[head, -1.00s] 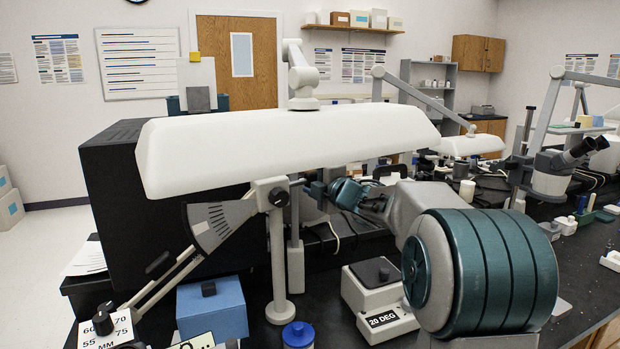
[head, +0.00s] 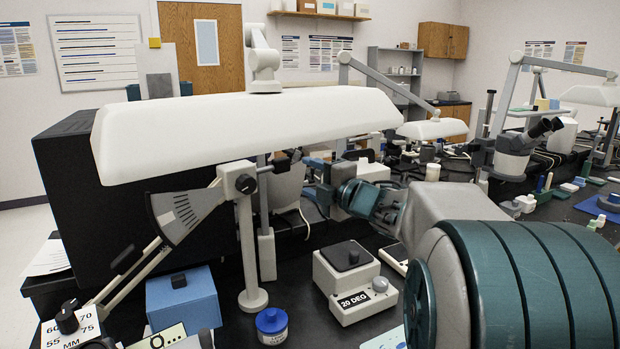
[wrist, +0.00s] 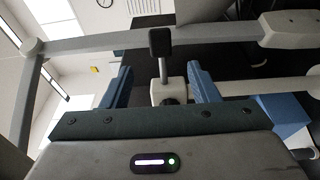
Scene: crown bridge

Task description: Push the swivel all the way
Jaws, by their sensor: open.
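I cannot tell for certain which part is the swivel. A grey post (head: 249,255) with a dark-knobbed pivot block (head: 238,182) carries a fan-shaped scale (head: 180,217) and a slanting arm in the head view. My gripper (head: 322,194) is right of this post, small and partly hidden by my own arm. In the wrist view my gripper (wrist: 163,85) is open, with blue fingers at both sides. A pale block with a stem and dark knob (wrist: 162,42) shows between and beyond the fingers. I see no clear contact.
A long white lamp hood (head: 250,125) hangs over the bench. A black cabinet (head: 80,190) stands behind at left. A blue box (head: 180,300), a blue-lidded jar (head: 271,325) and a "20 DEG" box (head: 350,280) stand in front. A grey bar (wrist: 190,41) crosses the wrist view.

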